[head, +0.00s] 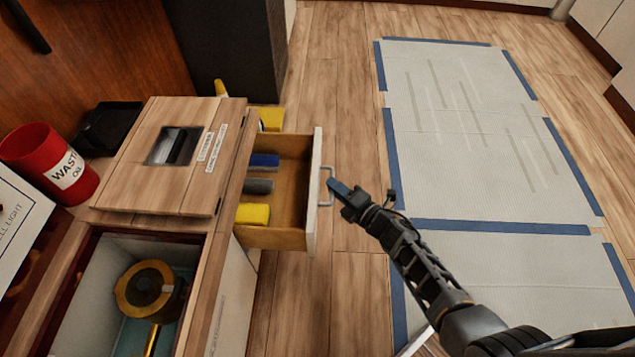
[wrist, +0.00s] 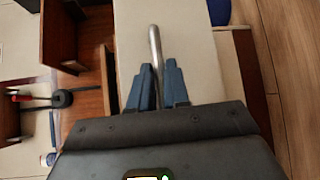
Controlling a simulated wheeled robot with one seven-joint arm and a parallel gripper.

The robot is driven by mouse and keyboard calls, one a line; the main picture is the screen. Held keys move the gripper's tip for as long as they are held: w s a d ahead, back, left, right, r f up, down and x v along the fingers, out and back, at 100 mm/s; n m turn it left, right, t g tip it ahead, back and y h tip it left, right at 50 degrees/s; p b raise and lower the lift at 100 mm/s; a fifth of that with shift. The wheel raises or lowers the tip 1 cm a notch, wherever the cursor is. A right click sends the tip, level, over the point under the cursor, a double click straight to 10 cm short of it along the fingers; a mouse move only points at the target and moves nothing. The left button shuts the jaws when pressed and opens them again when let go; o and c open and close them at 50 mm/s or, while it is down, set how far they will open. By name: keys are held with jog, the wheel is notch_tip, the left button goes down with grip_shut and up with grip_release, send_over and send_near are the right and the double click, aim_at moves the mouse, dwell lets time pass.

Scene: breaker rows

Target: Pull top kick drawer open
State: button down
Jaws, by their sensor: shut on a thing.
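The top kick drawer (head: 314,190) stands pulled out from the wooden cabinet, with its inside showing. Its pale front carries a metal bar handle (head: 326,186). Yellow, blue and grey items lie in the drawer. My gripper (head: 338,188) is at the handle, its blue fingers shut on the bar. In the wrist view the handle (wrist: 154,45) runs down between the two fingertips (wrist: 159,68), against the pale drawer front (wrist: 195,50). The part of the bar between the fingers is partly hidden.
The cabinet top holds a wooden lid (head: 125,190) with a dark slot, and an open bin (head: 85,300) with a gold-coloured round thing. A red waste-oil can (head: 45,160) and black tray (head: 108,128) stand at left. Blue-taped floor sheets (head: 480,130) lie right; the floor there is clear.

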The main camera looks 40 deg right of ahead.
jog(key=shift+s+d, duration=0.65)
jog(key=shift+d, duration=0.05)
jog(key=c, duration=1.2)
grip_release()
jog(key=shift+o, duration=0.2)
jog(key=s+r+p, duration=0.1)
jog(key=s+p, duration=0.1)
jog(key=s, duration=0.5)
jog(key=shift+s+d, duration=0.2)
jog(key=shift+s, duration=0.15)
